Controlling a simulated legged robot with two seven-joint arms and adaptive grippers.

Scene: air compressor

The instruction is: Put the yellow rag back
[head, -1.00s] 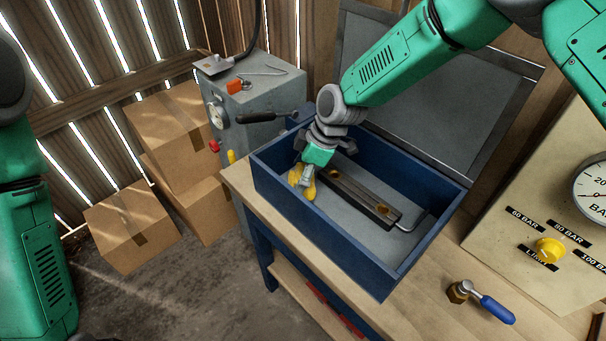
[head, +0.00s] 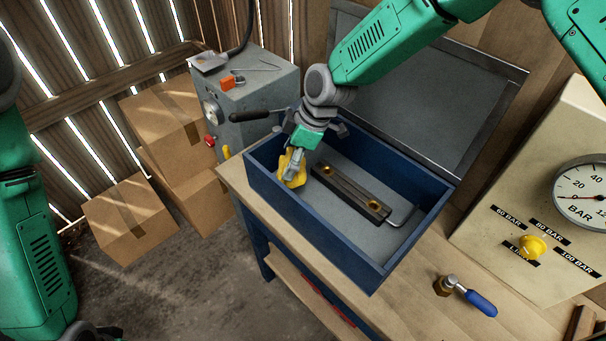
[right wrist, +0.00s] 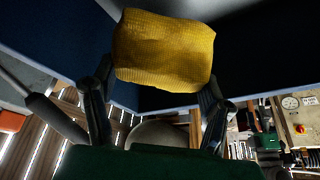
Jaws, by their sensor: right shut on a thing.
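The yellow rag (head: 291,168) is inside the left end of the blue open box (head: 318,236) on the workbench. My right gripper (head: 293,160) reaches down into that end and is shut on the rag. In the right wrist view the rag (right wrist: 163,47) is bunched at the fingertips, with a dark finger (right wrist: 97,90) on either side and blue box walls behind. I cannot tell whether the rag touches the box floor. My left arm shows at the left edge, but its gripper is out of view.
A dark bar with brass holes (head: 350,192) and a bent metal rod (head: 402,217) lie in the box. A grey machine with a lever handle (head: 250,117) stands close to the box's left. A blue-handled valve (head: 480,302) and a gauge panel (head: 545,215) are to the right.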

